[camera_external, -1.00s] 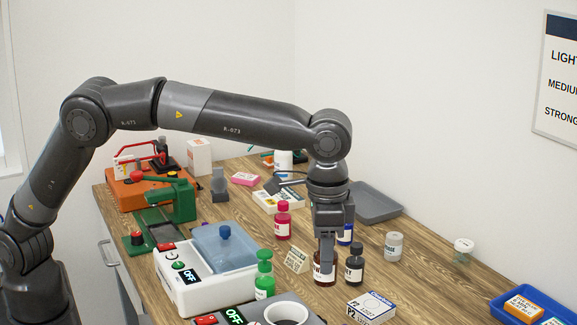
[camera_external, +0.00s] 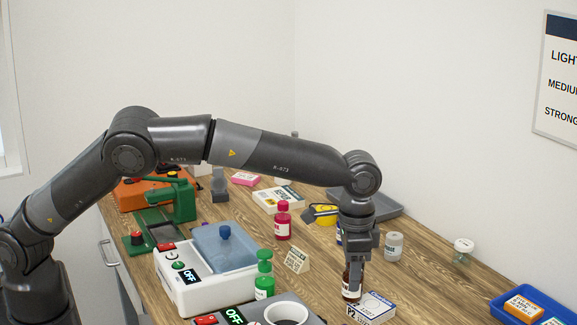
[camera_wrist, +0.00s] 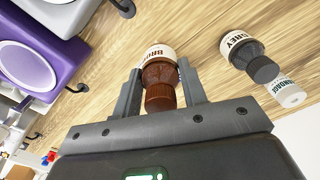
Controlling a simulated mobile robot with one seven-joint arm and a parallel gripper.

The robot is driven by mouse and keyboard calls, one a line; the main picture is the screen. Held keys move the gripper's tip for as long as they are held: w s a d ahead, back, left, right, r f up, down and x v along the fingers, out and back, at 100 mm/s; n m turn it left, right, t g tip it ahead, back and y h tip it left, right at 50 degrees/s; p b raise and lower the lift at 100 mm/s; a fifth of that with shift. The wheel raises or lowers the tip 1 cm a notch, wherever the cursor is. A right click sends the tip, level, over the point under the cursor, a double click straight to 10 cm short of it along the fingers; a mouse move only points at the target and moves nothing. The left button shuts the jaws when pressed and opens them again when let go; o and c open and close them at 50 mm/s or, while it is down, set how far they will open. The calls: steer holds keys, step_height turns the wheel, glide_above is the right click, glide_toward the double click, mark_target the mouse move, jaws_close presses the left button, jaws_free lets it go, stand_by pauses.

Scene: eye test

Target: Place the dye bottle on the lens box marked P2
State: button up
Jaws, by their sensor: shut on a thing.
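My gripper (camera_external: 355,277) is shut on the brown dye bottle (camera_external: 349,291), which is upright with a white label. In the wrist view the brown cap and a label beginning "BRO" (camera_wrist: 158,54) show between the fingers of my gripper (camera_wrist: 157,75). The lens box marked P2 (camera_external: 376,304), white and blue, lies just to the front right of the bottle in the external view. The bottle's base is close to the box's left corner; I cannot tell whether it touches anything. The box is not seen in the wrist view.
A dark-capped bottle labelled GREY (camera_wrist: 241,52) stands near the held bottle. Red (camera_external: 283,221) and green (camera_external: 264,275) bottles and a small sign (camera_external: 297,259) stand left. Bare wood lies right of the box.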

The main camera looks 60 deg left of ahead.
steer(key=shift+f, duration=0.25)
steer(key=o, duration=1)
steer(key=shift+f, duration=0.15)
steer(key=shift+o, duration=0.2)
